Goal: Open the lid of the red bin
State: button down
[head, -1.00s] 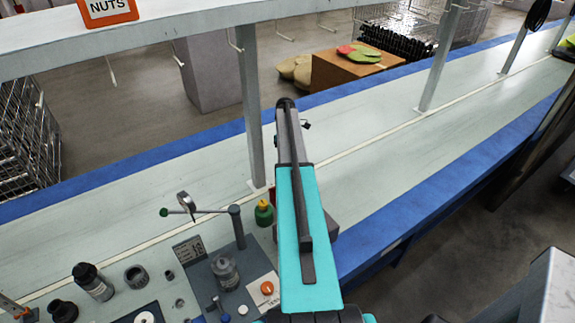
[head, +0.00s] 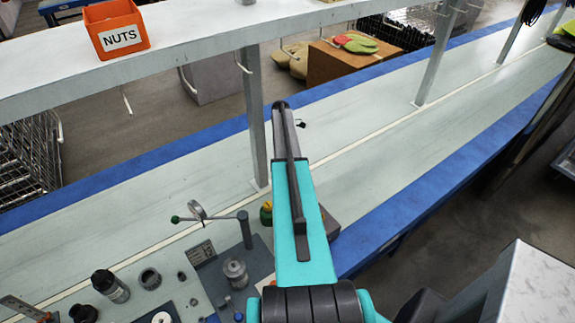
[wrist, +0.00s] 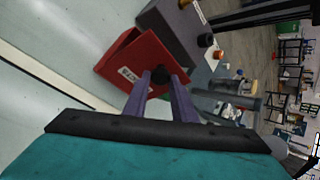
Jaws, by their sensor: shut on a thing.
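The red bin (wrist: 151,57) shows in the wrist view, just beyond my fingers, with a white label on its side. A small black knob (wrist: 160,74) sits at its near edge, between the fingertips. My gripper (wrist: 160,82) is closed on this knob. I cannot tell clearly how far the lid is raised. In the head view my own arm hides the bin and the gripper.
A grey block (wrist: 180,30) stands against the bin. In the head view, an orange NUTS bin (head: 117,28) sits on the shelf (head: 200,30) above the bench. A jointed lever (head: 215,216) and several small parts lie at left. The bench at right is clear.

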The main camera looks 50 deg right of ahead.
jog(key=shift+d, duration=0.1)
dwell(0.3)
jog(key=shift+s, duration=0.1)
jog(key=c, duration=1.5)
grip_release()
